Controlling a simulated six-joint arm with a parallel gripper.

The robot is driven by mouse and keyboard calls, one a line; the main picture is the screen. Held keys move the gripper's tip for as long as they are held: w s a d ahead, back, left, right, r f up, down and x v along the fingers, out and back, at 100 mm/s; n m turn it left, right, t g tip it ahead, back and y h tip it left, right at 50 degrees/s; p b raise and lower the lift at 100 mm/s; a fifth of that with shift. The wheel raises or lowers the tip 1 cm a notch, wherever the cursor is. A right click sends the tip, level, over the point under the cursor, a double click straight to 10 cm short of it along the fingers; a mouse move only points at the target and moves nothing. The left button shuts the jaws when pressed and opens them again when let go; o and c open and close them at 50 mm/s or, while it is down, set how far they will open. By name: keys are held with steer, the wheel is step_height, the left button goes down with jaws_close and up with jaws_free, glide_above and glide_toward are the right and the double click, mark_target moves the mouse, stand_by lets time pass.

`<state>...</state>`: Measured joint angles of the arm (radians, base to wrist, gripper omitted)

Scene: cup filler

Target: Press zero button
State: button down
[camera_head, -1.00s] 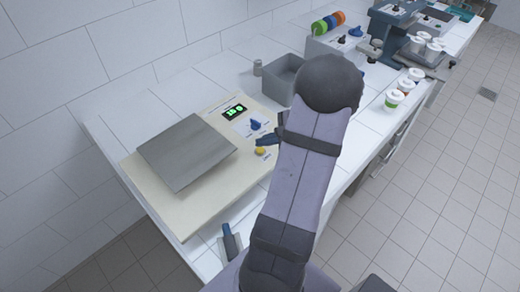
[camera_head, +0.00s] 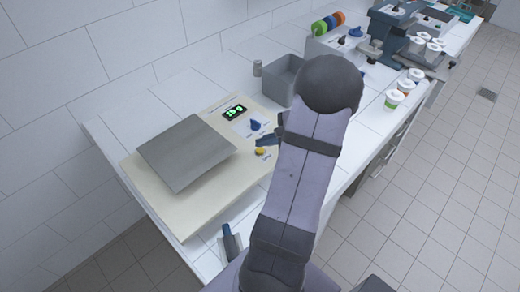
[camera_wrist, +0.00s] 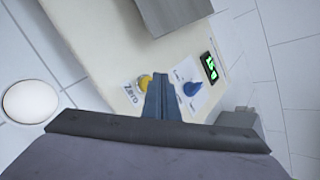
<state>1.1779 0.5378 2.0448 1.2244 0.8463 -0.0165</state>
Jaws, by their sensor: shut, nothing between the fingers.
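The scale (camera_head: 195,180) is a cream box with a grey weighing plate (camera_head: 186,152) and a green-lit display (camera_head: 234,113). Its yellow zero button (camera_head: 260,151) is on the right part of its top. In the wrist view the yellow button (camera_wrist: 145,82) sits beside the label "Zero". A blue knob (camera_head: 256,125) is near it; the knob (camera_wrist: 192,88) also shows in the wrist view. My gripper (camera_head: 262,141) is shut and empty, its blue fingertips (camera_wrist: 158,80) right by the button and partly covering it. Whether they touch it I cannot tell.
A grey bin (camera_head: 284,80) stands behind the scale. A blue-handled tool (camera_head: 230,243) lies at the counter's front. Lidded cups (camera_head: 394,98) stand along the right edge. A white round object (camera_wrist: 32,101) shows at the left of the wrist view.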

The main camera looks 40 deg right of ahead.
mark_target(263, 152)
steer(key=shift+f, duration=0.1)
stand_by(0.6)
steer(key=shift+f+b, duration=0.35)
steer(key=shift+b, duration=0.2)
steer(key=shift+f+b, duration=0.5)
steer(key=shift+b, duration=0.05)
stand_by(0.6)
steer(key=shift+r, duration=0.1)
stand_by(0.3)
steer(key=shift+r+p, duration=0.65)
steer(key=shift+r, duration=0.15)
steer(key=shift+r, duration=0.1)
steer(key=shift+r+p, duration=1.9)
steer(key=shift+r, duration=0.55)
